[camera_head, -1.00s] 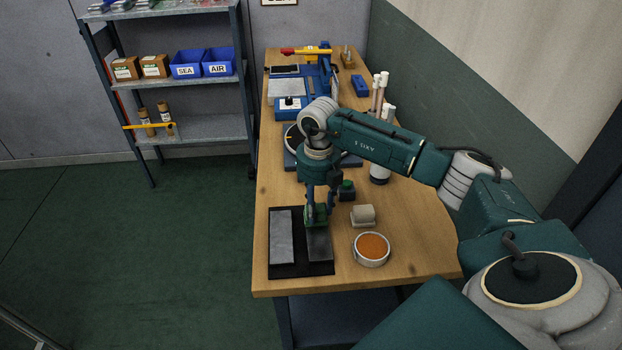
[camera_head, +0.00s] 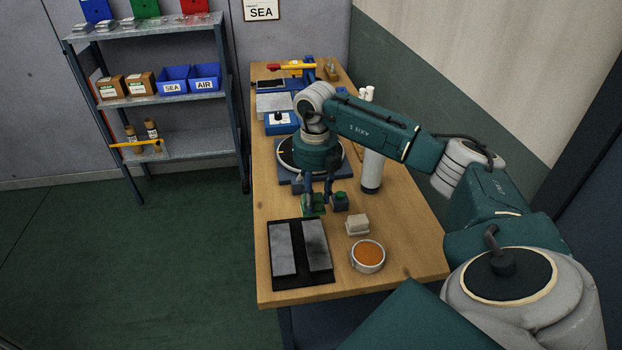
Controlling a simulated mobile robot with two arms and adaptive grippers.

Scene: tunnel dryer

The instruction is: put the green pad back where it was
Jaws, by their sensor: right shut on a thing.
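The green pad (camera_head: 313,208) is between the fingers of my right gripper (camera_head: 316,196), which is shut on it. The pad is just beyond the far edge of the black tray (camera_head: 302,284), near its right side. I cannot tell whether it touches the table. A small dark block with a green top (camera_head: 340,201) stands close to the right of the pad. My left gripper is not in view.
The tray holds two grey slabs (camera_head: 282,250). A pale block (camera_head: 357,225) and a round dish with orange contents (camera_head: 368,256) stand to its right. A white cylinder (camera_head: 372,172) and a round turntable (camera_head: 287,158) are farther back on the wooden table (camera_head: 410,262).

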